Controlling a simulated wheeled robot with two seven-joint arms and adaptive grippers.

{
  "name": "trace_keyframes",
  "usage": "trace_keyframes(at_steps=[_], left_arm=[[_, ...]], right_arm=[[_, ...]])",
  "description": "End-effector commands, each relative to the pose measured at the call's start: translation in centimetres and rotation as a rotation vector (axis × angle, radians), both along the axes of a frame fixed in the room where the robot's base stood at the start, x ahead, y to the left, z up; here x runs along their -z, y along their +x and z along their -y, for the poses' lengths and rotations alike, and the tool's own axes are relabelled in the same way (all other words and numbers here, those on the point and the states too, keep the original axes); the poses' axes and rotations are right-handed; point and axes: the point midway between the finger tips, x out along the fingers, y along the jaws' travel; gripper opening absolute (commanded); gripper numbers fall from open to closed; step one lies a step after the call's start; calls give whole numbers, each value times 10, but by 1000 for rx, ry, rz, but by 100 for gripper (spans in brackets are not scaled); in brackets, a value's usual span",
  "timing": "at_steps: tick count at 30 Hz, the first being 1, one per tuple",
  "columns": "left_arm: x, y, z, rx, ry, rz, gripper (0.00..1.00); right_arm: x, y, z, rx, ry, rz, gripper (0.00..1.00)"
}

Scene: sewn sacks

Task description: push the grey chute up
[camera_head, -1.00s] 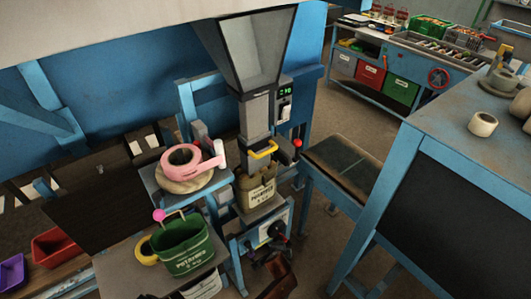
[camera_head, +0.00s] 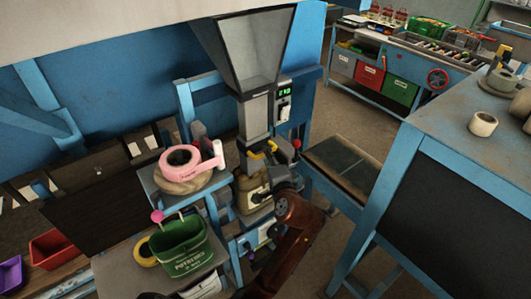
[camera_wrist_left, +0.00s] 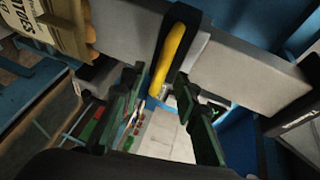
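The grey chute (camera_head: 255,118) hangs upright under the grey hopper, above a filled brown sack (camera_head: 250,192). Its yellow handle (camera_head: 256,156) sticks out low on its front. My left gripper (camera_head: 272,168) is at the handle and partly hides it and the sack. In the left wrist view the two dark green fingers (camera_wrist_left: 164,92) are apart. The yellow handle (camera_wrist_left: 172,60) lies just beyond and between their tips, with the grey chute (camera_wrist_left: 245,75) behind it. I cannot tell whether a finger touches the handle. My right gripper is not seen.
The hopper (camera_head: 255,50) stands above the chute. A pink tape dispenser (camera_head: 185,160) and a green potato bucket (camera_head: 180,245) are close on the left. A red-knobbed lever (camera_head: 296,145) is just right of the chute. A blue-framed table (camera_head: 415,135) stands further right.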

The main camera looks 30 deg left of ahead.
Motion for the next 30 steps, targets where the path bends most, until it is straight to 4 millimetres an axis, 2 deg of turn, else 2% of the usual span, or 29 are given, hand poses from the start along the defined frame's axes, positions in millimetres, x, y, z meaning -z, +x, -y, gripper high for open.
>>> trace_keyframes(at_steps=[6, 17, 30], left_arm=[[5, 19, -18, 1, 1, 0, 29], [6, 23, -22, 2, -1, 1, 29], [7, 23, -22, 2, -2, 0, 0]], right_arm=[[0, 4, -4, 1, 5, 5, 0], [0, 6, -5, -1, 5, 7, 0], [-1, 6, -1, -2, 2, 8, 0]])
